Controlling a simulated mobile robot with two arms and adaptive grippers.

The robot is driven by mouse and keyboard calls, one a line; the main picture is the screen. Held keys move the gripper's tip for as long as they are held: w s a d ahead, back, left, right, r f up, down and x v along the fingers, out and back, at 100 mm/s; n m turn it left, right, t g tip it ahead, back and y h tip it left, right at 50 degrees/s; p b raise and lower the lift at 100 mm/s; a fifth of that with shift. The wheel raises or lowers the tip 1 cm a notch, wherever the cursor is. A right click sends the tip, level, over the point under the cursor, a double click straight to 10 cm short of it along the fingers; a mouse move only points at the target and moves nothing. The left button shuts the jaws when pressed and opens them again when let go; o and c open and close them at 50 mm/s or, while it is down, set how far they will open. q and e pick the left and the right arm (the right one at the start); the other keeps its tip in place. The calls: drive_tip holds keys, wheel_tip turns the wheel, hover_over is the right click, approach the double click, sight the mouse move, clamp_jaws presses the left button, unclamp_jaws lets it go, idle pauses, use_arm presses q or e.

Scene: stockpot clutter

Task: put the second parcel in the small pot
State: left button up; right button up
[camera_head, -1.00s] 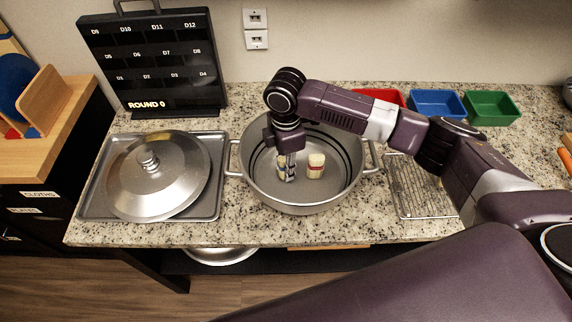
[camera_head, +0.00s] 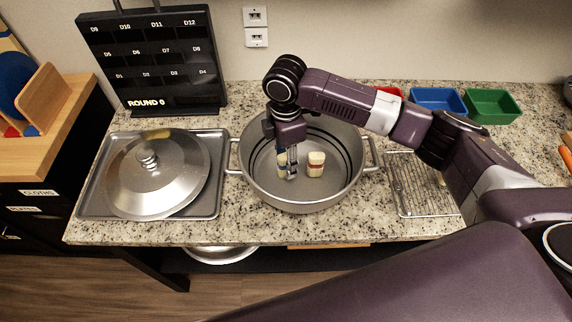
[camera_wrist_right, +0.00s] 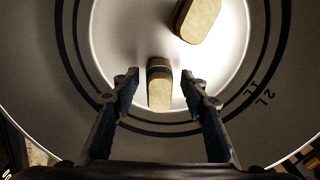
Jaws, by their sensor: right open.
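A pot (camera_head: 249,190) with two side handles stands open on the counter. Two pale parcels with dark bands are inside it. One parcel (camera_head: 316,163) stands at the right; it also shows at the top of the right wrist view (camera_wrist_right: 197,18). The other parcel (camera_head: 281,162) is partly hidden by my right gripper (camera_head: 288,172). In the right wrist view, my right gripper (camera_wrist_right: 160,84) is open, with this other parcel (camera_wrist_right: 159,92) between its fingertips and a gap on each side. My left gripper is out of view.
A metal lid (camera_head: 180,185) lies on a tray (camera_head: 88,212) left of the pot. A wire rack (camera_head: 411,195) is at the right. Red (camera_head: 391,92), blue (camera_head: 436,101) and green (camera_head: 491,105) bins line the back. A black board (camera_head: 160,85) reads "ROUND 0".

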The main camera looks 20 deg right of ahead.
wheel_tip(320, 180, up, 10)
drive_tip(key=shift+f+b, duration=0.1)
drive_tip(key=shift+b, duration=0.65)
